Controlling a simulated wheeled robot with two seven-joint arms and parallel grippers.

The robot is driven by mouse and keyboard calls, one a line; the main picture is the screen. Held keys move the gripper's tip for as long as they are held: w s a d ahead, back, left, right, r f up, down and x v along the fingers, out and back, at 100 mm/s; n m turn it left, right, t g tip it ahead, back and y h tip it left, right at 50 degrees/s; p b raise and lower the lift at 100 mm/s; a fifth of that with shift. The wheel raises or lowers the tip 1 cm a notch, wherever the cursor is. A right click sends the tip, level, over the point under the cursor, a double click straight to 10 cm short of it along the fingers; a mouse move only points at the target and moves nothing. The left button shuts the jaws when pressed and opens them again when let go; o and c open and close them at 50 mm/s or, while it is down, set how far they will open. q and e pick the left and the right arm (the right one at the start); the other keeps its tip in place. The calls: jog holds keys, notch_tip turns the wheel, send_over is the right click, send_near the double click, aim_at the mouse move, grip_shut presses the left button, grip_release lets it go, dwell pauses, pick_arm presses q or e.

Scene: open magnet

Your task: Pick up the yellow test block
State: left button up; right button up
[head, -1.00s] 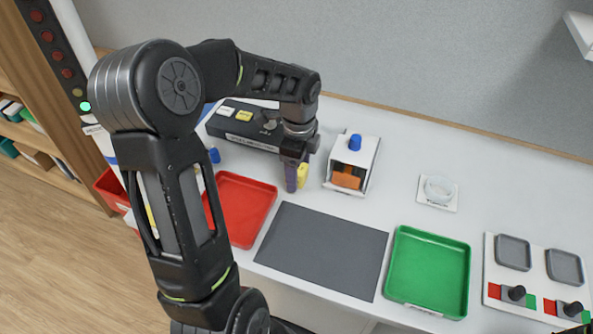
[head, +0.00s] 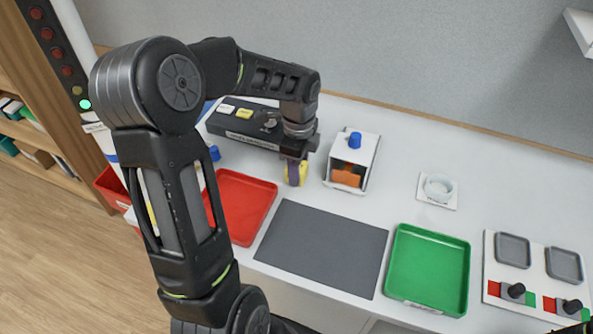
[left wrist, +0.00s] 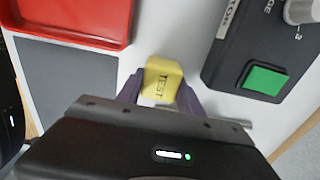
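The yellow test block (head: 302,172) is on the white table, between the red tray and the white box. In the left wrist view the block (left wrist: 163,80) shows its TEST lettering. My left gripper (head: 296,176) points down over the block. Its purple fingers (left wrist: 162,92) lie on either side of the block, very close to its sides. I cannot tell whether they press on it or whether its underside touches the table.
A black control box (head: 245,125) stands just behind the left gripper. A white box with a blue knob (head: 352,162) stands close on the right. A red tray (head: 246,190), grey mat (head: 320,248) and green tray (head: 428,270) lie in front.

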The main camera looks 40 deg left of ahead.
pick_arm(q)
grip_shut()
dwell(0.3)
notch_tip(320, 180, up, 10)
jog(key=shift+r+b, duration=0.1)
jog(key=shift+b, duration=0.55)
dwell(0.4)
